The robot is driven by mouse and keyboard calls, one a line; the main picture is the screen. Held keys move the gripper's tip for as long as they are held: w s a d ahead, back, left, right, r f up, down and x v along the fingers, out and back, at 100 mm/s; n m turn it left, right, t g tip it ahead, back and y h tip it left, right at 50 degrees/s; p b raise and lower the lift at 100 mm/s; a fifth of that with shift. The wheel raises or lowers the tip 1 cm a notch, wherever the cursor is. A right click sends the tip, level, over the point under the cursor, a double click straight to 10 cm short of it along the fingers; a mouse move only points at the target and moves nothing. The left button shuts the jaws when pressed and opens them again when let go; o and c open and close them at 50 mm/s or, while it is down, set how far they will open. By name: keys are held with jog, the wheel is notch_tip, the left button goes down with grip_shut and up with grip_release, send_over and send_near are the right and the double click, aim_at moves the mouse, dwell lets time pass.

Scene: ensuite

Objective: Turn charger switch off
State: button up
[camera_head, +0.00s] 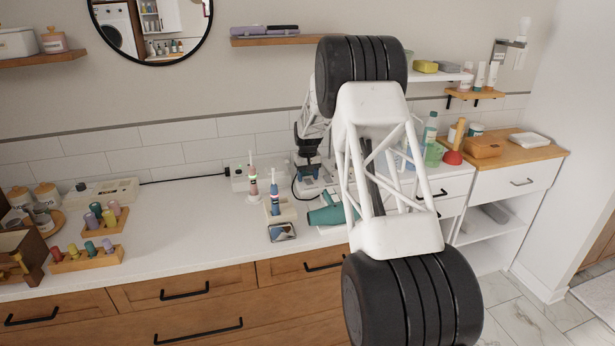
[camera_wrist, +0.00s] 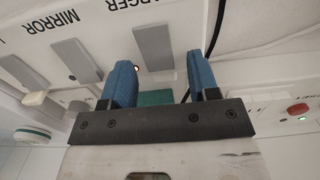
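In the wrist view a white panel carries upside-down lettering, "MIRROR" and a partly cut-off word ending in "ARGER". The grey charger switch (camera_wrist: 153,47) is beside the "ARGER" lettering. The grey mirror switch (camera_wrist: 76,61) is to its left. My gripper (camera_wrist: 161,72) is open, with two blue fingers spread apart and nothing held between them. The charger switch shows in the gap just past the fingertips; I cannot tell whether a finger touches it. In the head view my gripper (camera_head: 308,158) is over the back of the counter, and my arm hides part of the area.
A small lit indicator (camera_wrist: 135,63) shows by the left finger. A red button (camera_wrist: 297,109) is at right. The counter's middle (camera_head: 180,225) is clear.

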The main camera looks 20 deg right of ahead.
jog(key=c, duration=0.9)
jog(key=shift+o, duration=0.2)
jog(key=shift+r+t, duration=0.1)
jog(key=shift+t, duration=0.2)
jog(key=shift+s+r+t, duration=0.15)
jog(key=shift+s+t, duration=0.1)
jog(key=shift+t, duration=0.75)
jog(key=o, duration=0.9)
